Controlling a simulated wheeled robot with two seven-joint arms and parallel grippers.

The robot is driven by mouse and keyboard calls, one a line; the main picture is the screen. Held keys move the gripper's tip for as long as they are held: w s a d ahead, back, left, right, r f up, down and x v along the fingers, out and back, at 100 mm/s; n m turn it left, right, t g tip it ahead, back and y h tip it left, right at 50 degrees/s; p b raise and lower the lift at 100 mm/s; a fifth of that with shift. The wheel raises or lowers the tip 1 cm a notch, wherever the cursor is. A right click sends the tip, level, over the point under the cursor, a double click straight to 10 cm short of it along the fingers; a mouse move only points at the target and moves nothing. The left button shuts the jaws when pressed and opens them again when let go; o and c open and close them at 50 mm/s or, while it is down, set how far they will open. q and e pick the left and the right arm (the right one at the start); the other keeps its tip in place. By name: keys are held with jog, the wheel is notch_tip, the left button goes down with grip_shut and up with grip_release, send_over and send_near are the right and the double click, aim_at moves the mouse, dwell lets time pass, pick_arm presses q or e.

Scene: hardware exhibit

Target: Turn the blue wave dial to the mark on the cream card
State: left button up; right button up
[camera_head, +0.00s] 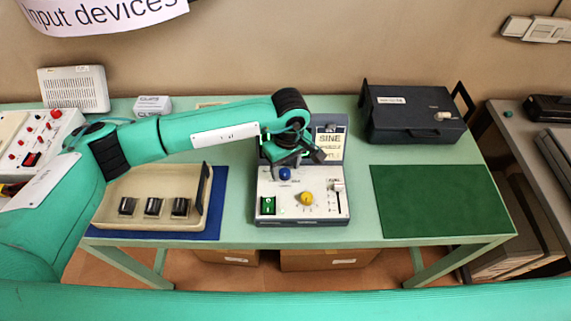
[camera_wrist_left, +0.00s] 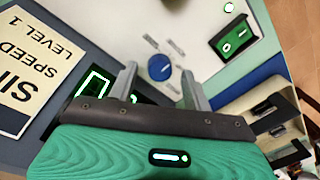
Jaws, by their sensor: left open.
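The blue wave dial (camera_head: 285,174) is a small round knob on the sloped white panel of the control box (camera_head: 295,215). In the left wrist view the dial (camera_wrist_left: 159,67) shows a pale pointer line and small labels around it. The cream card (camera_head: 330,146) stands at the back of the box; in the left wrist view the card (camera_wrist_left: 28,85) reads SPEED LEVEL 1 below a partly cut word, SINE in the head view. My left gripper (camera_head: 287,163) is open above the dial, its fingers on either side; contact cannot be told. My right gripper is not in view.
The box also has a yellow knob (camera_head: 307,199), a green rocker switch (camera_head: 268,205) and a slider (camera_head: 338,187). A cream tray (camera_head: 125,215) with black blocks stands left. A dark case (camera_head: 415,112) stands back right. A green mat (camera_head: 430,202) is bare.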

pick_arm(q)
jog(key=shift+f, duration=0.65)
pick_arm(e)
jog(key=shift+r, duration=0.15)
pick_arm(q)
jog(key=c, duration=1)
jog(key=shift+f+n+b, duration=0.15)
jog(key=shift+n+b, duration=0.55)
jog(key=shift+b, duration=0.45)
jog(key=n+b, duration=0.4)
jog(key=b, duration=0.1)
jog(key=shift+w+n, duration=0.1)
jog(key=shift+n, duration=0.3)
jog(key=shift+n+b, duration=0.4)
jog(key=shift+b, duration=0.1)
jog(key=shift+n+b, duration=0.7)
jog(key=shift+n, duration=0.1)
jog(key=shift+r+n, duration=0.25)
jog(key=shift+n, duration=0.05)
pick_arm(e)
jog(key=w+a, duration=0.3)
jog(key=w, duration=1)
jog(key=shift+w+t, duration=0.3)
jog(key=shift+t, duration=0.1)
